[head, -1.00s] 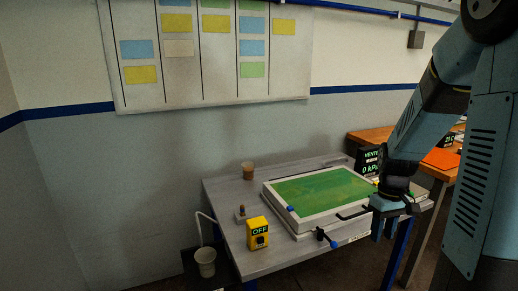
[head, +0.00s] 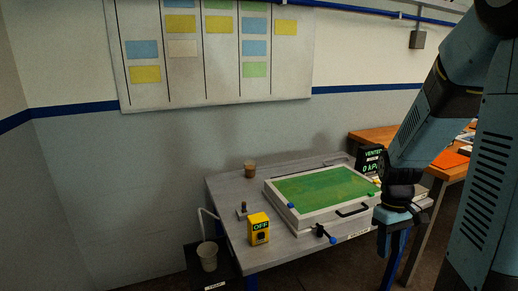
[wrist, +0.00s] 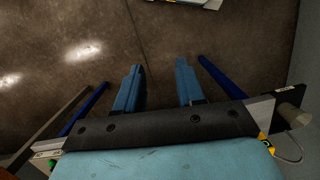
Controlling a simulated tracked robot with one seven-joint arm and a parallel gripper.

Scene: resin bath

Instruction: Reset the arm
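My gripper (head: 391,246) hangs beside the right front corner of the grey table, fingers pointing down. In the wrist view its two blue fingers (wrist: 158,68) stand apart with only dark floor between them, so it is open and empty. My arm comes down from the upper right of the head view. It covers part of the bench behind.
The grey table (head: 225,189) holds a white-framed box with a green top (head: 322,186), a yellow box reading OFF (head: 258,230), a brown cup (head: 249,169) and a display reading VENTED (head: 372,160). A pale cup (head: 207,256) stands lower left. An orange bench (head: 375,136) is behind.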

